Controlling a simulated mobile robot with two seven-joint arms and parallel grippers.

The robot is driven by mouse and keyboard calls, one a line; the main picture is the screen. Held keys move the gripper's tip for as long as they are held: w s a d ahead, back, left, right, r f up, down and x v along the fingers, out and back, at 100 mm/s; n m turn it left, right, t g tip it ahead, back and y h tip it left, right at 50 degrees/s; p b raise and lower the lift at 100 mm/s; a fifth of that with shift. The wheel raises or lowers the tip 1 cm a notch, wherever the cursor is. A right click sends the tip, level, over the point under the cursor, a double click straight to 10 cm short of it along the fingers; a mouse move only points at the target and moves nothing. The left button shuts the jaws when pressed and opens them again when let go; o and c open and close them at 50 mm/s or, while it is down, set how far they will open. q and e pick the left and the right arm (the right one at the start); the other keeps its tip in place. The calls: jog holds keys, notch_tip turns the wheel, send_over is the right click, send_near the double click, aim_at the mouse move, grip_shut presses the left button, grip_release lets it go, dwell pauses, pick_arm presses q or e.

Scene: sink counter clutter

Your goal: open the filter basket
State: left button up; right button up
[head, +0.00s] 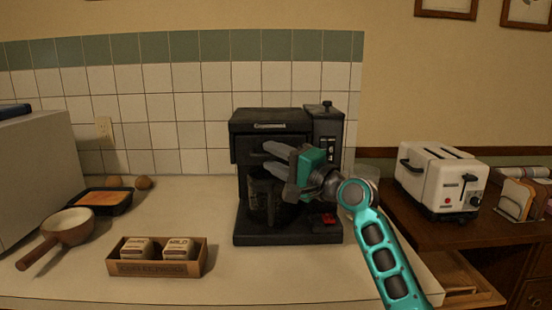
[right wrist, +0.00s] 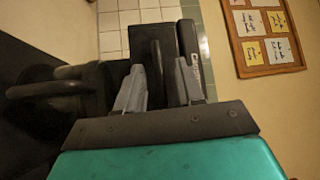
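The black coffee maker (head: 270,121) stands on the counter, and its filter basket front (head: 248,150) is the upper part below the brand label. The basket looks shut. In the right wrist view the basket front (right wrist: 140,42) carries a dark upright bar (right wrist: 157,70), which looks like its handle. My right gripper (head: 270,155) is open in front of the basket. In the wrist view its fingers (right wrist: 158,88) lie on either side of the bar, with gaps visible. The gripper hides part of the basket and carafe (head: 262,200). My left gripper is not in view.
A coffee pack box (head: 160,268), a saucepan (head: 66,228) and a black tray (head: 100,210) sit on the counter to the left. A white toaster (head: 436,180) stands on the wooden cabinet at right. The carafe handle (right wrist: 50,90) is close beside my right gripper.

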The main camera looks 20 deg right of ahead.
jog(key=shift+c, duration=0.4)
grip_shut()
